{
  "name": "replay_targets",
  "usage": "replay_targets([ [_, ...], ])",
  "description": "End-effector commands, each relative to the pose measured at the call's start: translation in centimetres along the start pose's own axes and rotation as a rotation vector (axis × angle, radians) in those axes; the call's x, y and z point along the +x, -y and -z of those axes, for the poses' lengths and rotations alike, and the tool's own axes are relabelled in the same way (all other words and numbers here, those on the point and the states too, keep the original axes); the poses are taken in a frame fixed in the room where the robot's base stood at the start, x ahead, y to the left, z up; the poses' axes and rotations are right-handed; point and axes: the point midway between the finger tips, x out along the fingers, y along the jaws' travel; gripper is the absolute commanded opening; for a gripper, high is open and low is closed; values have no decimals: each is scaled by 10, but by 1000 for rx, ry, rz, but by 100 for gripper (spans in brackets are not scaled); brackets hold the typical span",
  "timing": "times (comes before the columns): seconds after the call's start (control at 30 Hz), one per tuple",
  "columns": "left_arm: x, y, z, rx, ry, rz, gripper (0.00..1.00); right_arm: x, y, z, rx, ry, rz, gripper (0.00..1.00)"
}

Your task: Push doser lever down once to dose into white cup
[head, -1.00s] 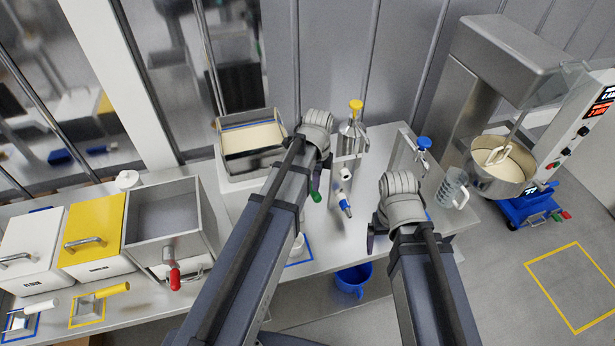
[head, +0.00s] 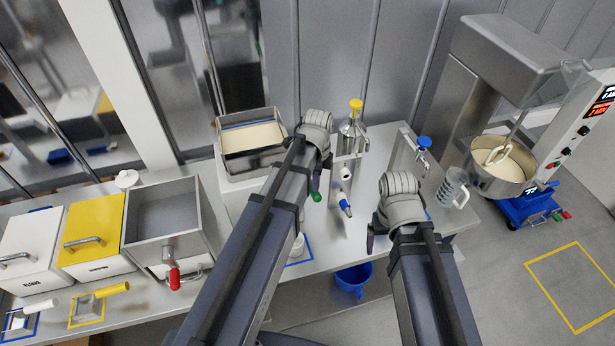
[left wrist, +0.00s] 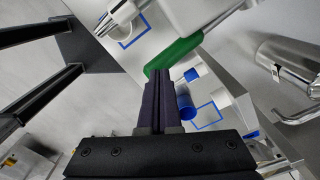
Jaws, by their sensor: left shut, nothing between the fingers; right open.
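The green doser lever (head: 316,190) shows just right of my left arm in the head view. In the left wrist view the lever (left wrist: 175,55) lies slanted at my fingertips. My left gripper (left wrist: 162,75) is shut and empty, its tips at the lever; I cannot tell whether they touch. The white cup (head: 298,245) stands in a blue outline on the table, partly hidden by my left arm. My right gripper (head: 373,236) is open, a dark part beside its wrist, mostly hidden.
A blue-tipped spout (head: 345,207) and a steel bottle with a yellow cap (head: 355,107) stand right of the lever. A clear jug (head: 453,188) stands near the table's right end. A blue bucket (head: 353,281) is below the table's front edge.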

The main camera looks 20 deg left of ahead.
Motion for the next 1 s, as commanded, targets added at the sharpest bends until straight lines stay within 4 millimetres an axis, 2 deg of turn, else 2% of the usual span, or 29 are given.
replay_targets([
  [1.0,80,1,-1,-1,2,2,0,80,7,5,1,-3,-1,90],
])
